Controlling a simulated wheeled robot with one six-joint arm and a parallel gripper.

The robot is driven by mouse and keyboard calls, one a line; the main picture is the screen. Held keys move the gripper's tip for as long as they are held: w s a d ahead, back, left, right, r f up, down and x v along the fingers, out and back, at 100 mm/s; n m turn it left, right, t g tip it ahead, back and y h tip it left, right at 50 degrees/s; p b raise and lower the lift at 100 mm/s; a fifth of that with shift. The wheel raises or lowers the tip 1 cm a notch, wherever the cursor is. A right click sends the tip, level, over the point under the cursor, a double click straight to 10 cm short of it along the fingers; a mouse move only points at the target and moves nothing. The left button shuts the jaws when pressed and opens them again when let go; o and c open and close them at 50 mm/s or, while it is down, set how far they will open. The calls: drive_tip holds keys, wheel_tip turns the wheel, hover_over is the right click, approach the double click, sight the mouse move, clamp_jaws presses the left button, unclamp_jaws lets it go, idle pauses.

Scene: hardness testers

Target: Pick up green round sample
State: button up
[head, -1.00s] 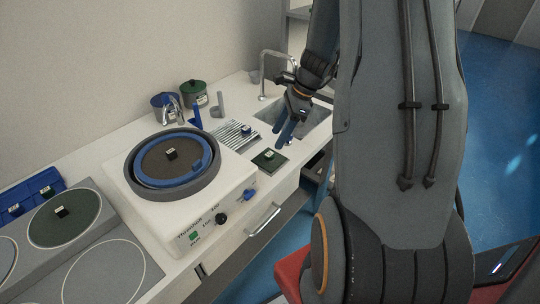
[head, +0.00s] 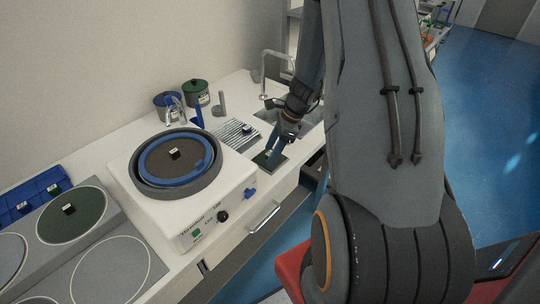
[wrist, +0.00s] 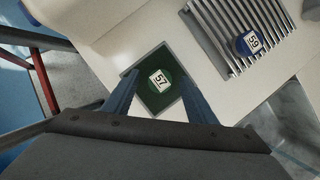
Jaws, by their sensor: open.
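The green round sample (wrist: 160,80) has a white label reading 57 on top. It sits on a dark green square pad with a grey rim (wrist: 151,108) on the counter. In the wrist view my gripper (wrist: 158,84) is open, with one blue finger on each side of the sample. I cannot tell how far the fingertips are above the pad. In the head view my gripper (head: 274,157) reaches down over the pad (head: 262,163), and the fingers largely hide the sample.
A blue labelled sample (wrist: 246,43) lies on a ribbed metal rack (wrist: 222,40) beside the pad. A polishing machine (head: 215,200) stands left of the pad. A sink and faucet (head: 266,90) are behind. The counter's front edge is close to the pad.

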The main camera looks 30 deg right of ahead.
clamp_jaws()
drive_tip(key=shift+r, duration=0.1)
wheel_tip(320, 180, up, 10)
drive_tip(key=b, duration=0.2)
idle(0.5)
